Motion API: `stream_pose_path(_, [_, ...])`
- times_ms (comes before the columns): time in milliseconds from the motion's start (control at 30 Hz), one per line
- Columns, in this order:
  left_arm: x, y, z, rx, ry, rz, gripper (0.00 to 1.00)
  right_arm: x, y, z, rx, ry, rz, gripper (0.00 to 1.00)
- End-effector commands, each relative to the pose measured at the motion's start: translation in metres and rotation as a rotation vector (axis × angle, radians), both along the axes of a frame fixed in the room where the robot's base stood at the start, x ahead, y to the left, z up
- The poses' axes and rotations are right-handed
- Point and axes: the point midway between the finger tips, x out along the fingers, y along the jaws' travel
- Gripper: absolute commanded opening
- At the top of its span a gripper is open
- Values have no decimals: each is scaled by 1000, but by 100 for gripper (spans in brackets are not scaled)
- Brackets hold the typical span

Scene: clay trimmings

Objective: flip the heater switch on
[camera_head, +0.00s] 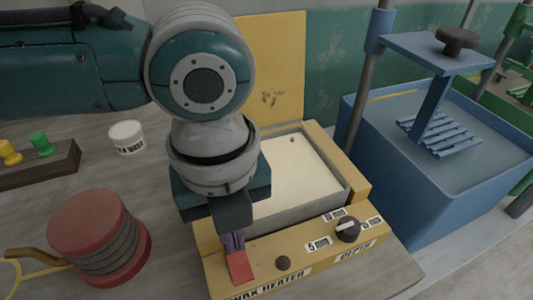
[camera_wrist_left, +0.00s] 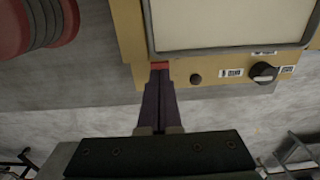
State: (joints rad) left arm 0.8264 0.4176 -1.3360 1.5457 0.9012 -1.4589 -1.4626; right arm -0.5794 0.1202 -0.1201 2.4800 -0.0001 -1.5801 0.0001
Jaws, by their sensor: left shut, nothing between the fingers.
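The yellow wax heater (camera_head: 214,276) sits at the bench's front, with a pale tray set in its top. Its red rocker switch (camera_head: 241,267) is on the front panel above the "WAX HEATER" label. My left gripper (camera_head: 235,244) points down at the switch, its purple fingers shut and empty. The fingertips are at the switch's far edge; I cannot tell if they touch it. In the left wrist view, the shut fingers (camera_wrist_left: 160,76) end right at a thin strip of the red switch (camera_wrist_left: 160,65); the rest is hidden. I cannot tell which way the switch is tipped. My right gripper is not in view.
Right of the switch are a small dark button (camera_head: 283,262) and a black depth knob (camera_head: 348,230). A red spool (camera_head: 88,222) stands left, with a white cup (camera_head: 127,137) and a pegged block (camera_head: 40,165) behind. A blue tub (camera_head: 400,180) stands right.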

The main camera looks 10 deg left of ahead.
Motion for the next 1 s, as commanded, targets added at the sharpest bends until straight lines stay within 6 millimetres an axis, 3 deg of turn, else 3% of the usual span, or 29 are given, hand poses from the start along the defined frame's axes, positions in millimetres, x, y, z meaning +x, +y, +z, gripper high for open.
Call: stream_pose_path(1000, [0, 0, -16, 0, 0, -1, 0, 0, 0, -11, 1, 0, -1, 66])
